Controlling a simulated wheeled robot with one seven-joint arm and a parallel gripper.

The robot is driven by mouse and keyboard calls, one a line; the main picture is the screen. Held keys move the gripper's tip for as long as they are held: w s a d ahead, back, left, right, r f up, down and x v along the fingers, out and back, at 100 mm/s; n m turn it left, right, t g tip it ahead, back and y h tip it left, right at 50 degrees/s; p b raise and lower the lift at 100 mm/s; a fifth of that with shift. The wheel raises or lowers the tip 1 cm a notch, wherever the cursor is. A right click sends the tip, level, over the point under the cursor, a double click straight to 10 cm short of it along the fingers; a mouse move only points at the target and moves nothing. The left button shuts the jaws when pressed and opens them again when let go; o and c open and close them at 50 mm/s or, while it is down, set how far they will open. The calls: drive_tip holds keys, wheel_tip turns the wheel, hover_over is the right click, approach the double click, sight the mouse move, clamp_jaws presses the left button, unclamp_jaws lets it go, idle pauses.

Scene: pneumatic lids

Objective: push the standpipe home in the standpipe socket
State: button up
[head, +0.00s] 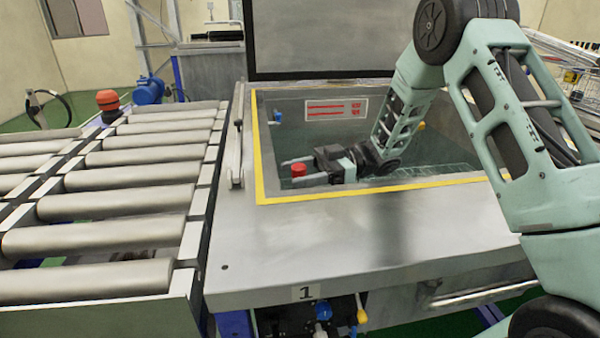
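My arm reaches down into the open tank (262,180). My gripper (290,172) points left, low inside the tank near its left side. Its two fingers are spread apart, one on the far side and one on the near side of a small red round piece (298,170). A gap seems to show between the fingers and this piece. The red piece appears to be the top of the standpipe. The lower part of the standpipe and the standpipe socket are hidden behind the tank's near edge and the gripper, so I cannot tell how deep the pipe sits.
A yellow line edges the tank opening. The raised lid (320,40) stands behind it. A red-and-white label (336,109) and a blue fitting (277,117) are on the tank's inner walls. A roller conveyor (110,205) stands at left. The steel top in front (350,245) is clear.

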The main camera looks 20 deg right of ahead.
drive_tip(key=d, duration=1.7)
drive_tip(key=shift+d+b, duration=0.25)
drive_tip(key=shift+b, duration=0.05)
drive_tip(key=shift+w, duration=0.1)
